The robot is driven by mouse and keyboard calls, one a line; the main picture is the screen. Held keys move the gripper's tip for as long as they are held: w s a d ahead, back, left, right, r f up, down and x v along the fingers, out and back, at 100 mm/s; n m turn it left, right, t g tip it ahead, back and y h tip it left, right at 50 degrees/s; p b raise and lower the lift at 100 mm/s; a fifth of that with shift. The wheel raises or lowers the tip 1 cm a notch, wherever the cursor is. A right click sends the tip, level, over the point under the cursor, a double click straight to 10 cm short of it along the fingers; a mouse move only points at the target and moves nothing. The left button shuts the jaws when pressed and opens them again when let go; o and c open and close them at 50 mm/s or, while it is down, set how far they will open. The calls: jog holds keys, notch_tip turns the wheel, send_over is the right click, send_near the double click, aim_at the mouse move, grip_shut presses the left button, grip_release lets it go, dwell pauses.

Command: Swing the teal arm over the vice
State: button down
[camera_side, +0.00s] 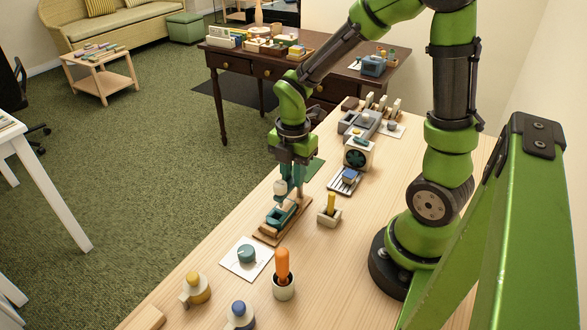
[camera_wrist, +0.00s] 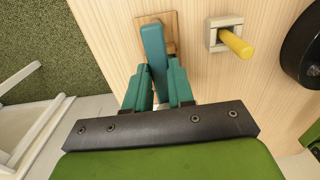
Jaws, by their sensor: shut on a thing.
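The teal arm (camera_wrist: 152,42) is a long bar. In the wrist view it lies between the two teal fingers of my gripper (camera_wrist: 159,74), which are shut on it. Its far part lies over a wooden base (camera_wrist: 172,19). In the side view my gripper (camera_side: 290,184) points down at the wooden base (camera_side: 268,238), which bears a teal piece (camera_side: 279,217) and a pale knob (camera_side: 280,188). The fingers hide part of the arm there. I cannot tell for sure which part is the vice.
Right of the base stands a grey block with a yellow peg (camera_side: 330,205). In front are a teal dial on a white card (camera_side: 246,253), an orange-handled tool in a cup (camera_side: 283,265), and yellow (camera_side: 196,288) and blue (camera_side: 239,315) knobs. A small fan (camera_side: 357,155) stands behind.

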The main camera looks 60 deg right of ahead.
jog(key=c, duration=1)
grip_release()
jog(key=shift+o, duration=0.2)
notch_tip(320, 180, up, 17)
